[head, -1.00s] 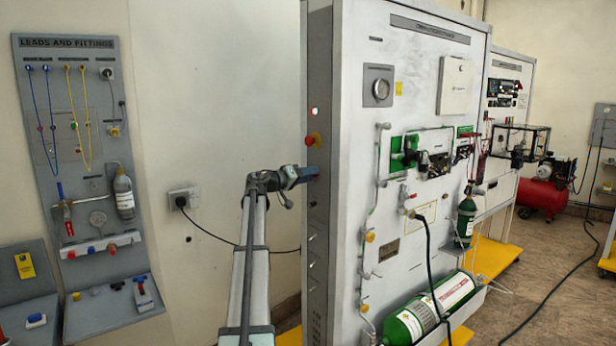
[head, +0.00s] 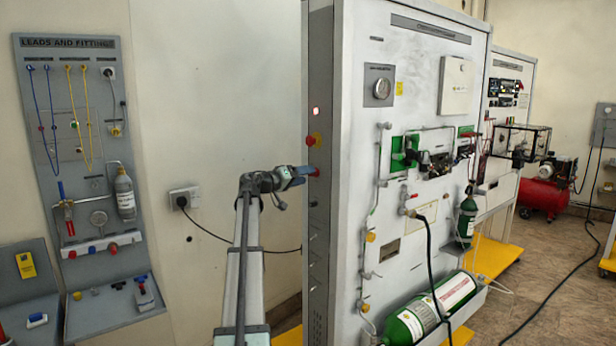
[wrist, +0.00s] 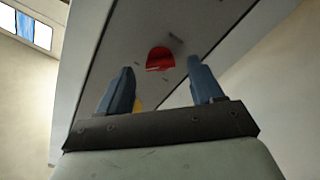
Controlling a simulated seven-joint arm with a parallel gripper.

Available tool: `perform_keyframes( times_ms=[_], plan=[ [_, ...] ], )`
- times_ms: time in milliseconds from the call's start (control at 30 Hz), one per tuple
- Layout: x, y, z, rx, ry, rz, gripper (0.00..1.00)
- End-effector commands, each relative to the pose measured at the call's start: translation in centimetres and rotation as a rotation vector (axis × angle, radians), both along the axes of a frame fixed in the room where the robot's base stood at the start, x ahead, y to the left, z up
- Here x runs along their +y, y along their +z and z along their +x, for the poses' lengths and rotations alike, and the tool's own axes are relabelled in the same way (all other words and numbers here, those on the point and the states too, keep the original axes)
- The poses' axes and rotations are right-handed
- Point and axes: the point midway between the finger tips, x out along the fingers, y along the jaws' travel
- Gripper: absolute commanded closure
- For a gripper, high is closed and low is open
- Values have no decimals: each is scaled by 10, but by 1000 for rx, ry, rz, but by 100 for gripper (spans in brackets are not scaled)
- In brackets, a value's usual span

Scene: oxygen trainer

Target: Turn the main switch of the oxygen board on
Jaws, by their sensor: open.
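The oxygen board (head: 420,75) is a tall pale panel, and its narrow grey side faces my arm. On that side a red knob, which looks like the main switch (head: 316,173), shows just past my fingertips. In the wrist view the red switch (wrist: 160,58) lies ahead, between the lines of my two blue fingers. My gripper (head: 305,171) is at the board's side, its fingers pointing at the knob. The wrist view shows my gripper (wrist: 160,67) open, with nothing held. I cannot tell whether the fingertips are touching the knob, nor its turn position.
A red button on a yellow base (head: 313,140) sits just above my gripper on the same side, with a lit lamp (head: 315,111) higher up. A wall socket (head: 184,198) with a black cable is to the left. Free room lies between wall and board.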

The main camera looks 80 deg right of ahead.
Motion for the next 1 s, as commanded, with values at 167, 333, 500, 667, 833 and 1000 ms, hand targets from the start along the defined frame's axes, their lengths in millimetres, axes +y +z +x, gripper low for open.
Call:
perform_keyframes(
  times_ms=[167,333,500,667,833,1000],
  plan=[
    [28,0,26,-1,3,-1,34],
    [50,0,49,-1,2,0,34],
    [67,0,66,0,1,0,34],
    [76,0,76,0,1,0,34],
    [79,0,79,0,0,0,34],
    [79,0,79,0,0,0,34]
  ],
)
